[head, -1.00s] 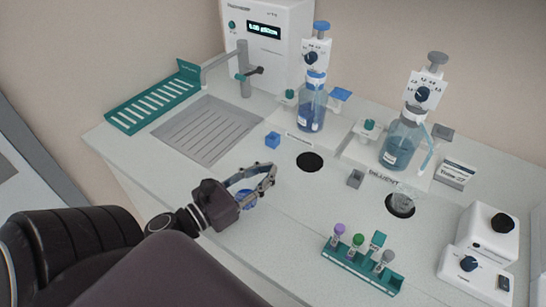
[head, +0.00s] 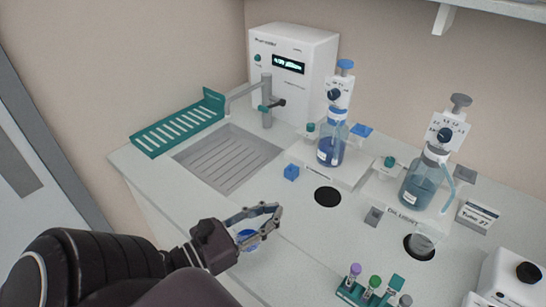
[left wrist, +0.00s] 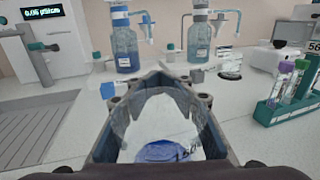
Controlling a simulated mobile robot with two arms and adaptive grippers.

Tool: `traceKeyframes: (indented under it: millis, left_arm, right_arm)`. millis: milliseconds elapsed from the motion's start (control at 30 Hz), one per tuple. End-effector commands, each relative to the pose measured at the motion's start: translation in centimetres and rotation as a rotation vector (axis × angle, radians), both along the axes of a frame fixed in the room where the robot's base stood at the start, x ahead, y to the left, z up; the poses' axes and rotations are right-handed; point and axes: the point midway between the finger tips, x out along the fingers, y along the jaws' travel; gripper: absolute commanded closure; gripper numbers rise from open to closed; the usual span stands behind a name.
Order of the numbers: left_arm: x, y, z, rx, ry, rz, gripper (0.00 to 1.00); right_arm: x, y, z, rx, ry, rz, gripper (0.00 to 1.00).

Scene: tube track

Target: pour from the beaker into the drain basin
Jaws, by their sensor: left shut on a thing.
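My left gripper (head: 262,222) is shut on a clear beaker (head: 247,239) with blue liquid at its bottom. In the left wrist view the beaker (left wrist: 160,120) sits between the two fingers, seen from above, with the blue liquid low inside. It is held over the front of the bench, to the front right of the drain basin. The drain basin (head: 228,160) is a grey slatted recess at the back left; its edge also shows at the left of the left wrist view (left wrist: 35,125). My right gripper is out of view.
A grey tap (head: 266,105) stands behind the basin and a green slotted rack (head: 178,130) lies at its left. Blue-liquid dispenser bottles (head: 331,150) (head: 421,185), another glass beaker (head: 422,243) and a green tube rack (head: 365,297) stand to the right. Bench between gripper and basin is clear.

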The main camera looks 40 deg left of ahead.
Motion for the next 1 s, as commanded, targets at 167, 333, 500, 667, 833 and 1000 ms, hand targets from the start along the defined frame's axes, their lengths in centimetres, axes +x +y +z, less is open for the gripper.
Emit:
traceKeyframes:
  millis: [167,333,500,667,833,1000]
  left_arm:
    - [0.0,0.0,2.5,0.000,-0.001,0.000,0.96]
    - [0.0,0.0,4.1,0.000,-0.001,0.000,0.96]
    - [0.0,0.0,5.9,0.000,-0.001,0.000,0.96]
    - [0.0,0.0,6.6,-0.001,-0.001,0.000,0.96]
    - [0.0,0.0,6.4,0.000,-0.001,0.000,0.96]
    - [0.0,-0.1,6.3,-0.001,-0.001,0.002,0.96]
  right_arm:
    - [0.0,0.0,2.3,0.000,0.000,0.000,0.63]
    - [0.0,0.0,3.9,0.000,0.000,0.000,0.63]
    - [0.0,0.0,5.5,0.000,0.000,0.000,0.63]
    - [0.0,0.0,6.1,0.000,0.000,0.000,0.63]
    - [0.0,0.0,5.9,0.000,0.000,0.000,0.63]
    - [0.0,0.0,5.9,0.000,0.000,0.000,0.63]
